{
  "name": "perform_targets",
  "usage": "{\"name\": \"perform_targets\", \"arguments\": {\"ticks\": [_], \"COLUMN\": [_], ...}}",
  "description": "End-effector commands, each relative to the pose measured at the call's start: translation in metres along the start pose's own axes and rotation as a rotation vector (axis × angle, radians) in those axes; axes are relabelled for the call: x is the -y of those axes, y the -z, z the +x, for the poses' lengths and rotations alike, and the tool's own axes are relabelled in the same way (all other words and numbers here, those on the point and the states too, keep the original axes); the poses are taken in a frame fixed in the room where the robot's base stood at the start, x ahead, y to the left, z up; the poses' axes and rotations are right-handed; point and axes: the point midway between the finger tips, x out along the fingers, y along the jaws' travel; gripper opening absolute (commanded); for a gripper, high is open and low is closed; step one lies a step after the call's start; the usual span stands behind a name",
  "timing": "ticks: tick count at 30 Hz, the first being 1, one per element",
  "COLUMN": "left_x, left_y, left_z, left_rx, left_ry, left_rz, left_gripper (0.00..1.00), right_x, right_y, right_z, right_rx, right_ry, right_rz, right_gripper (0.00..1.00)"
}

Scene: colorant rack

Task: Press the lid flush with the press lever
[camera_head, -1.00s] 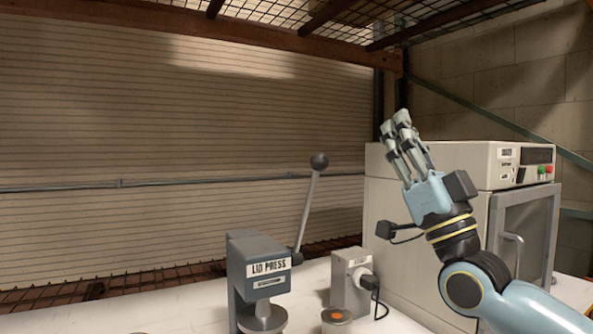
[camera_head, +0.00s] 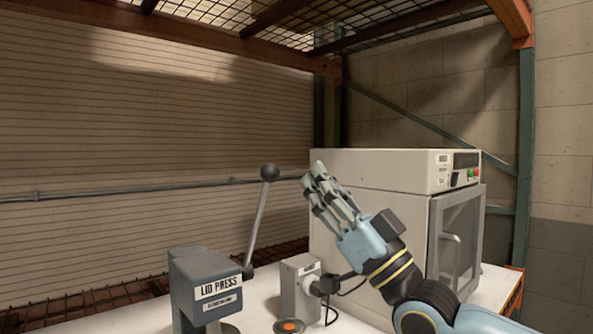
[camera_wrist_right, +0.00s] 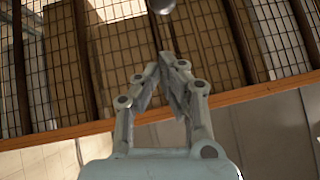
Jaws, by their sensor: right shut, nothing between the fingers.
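The grey lid press (camera_head: 207,290) stands on the white table at the lower middle of the head view. Its lever ends in a dark ball knob (camera_head: 270,172) and stands raised, leaning a little right. The press's lower part is cut off by the picture's bottom edge, and I cannot make out a lid under it. My right gripper (camera_head: 317,172) is shut and empty, pointing up and left, to the right of the knob and apart from it. In the right wrist view its fingers (camera_wrist_right: 168,62) come together, and a grey ball (camera_wrist_right: 161,5) shows at the top edge. My left gripper is not in view.
A small grey box (camera_head: 298,285) with a plug and cable stands right of the press. A round disc with an orange centre (camera_head: 289,326) lies before it. A large white cabinet (camera_head: 372,175) with a glass door stands behind my right arm.

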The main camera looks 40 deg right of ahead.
Motion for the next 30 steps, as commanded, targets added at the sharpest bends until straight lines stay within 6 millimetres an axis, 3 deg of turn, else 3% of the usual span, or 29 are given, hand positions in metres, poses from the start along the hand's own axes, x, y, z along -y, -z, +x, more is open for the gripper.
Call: {"name": "perform_targets", "arguments": {"ticks": [1,9,23,30], "left_x": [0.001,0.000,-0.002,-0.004], "left_y": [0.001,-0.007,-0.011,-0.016], "left_z": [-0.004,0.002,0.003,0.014], "left_rx": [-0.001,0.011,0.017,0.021], "left_ry": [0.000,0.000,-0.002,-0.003], "left_rz": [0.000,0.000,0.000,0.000], "left_gripper": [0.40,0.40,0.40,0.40], "right_x": [-0.001,0.000,0.000,-0.005], "right_y": [0.002,-0.025,-0.029,-0.034], "right_z": [0.012,0.033,0.037,0.069], "right_rx": [-0.004,-0.001,0.001,-0.003], "right_ry": [-0.002,-0.001,0.001,0.000], "right_rz": [0.001,0.000,0.000,0.000], "right_gripper": [0.00,0.00,0.00,0.00]}}
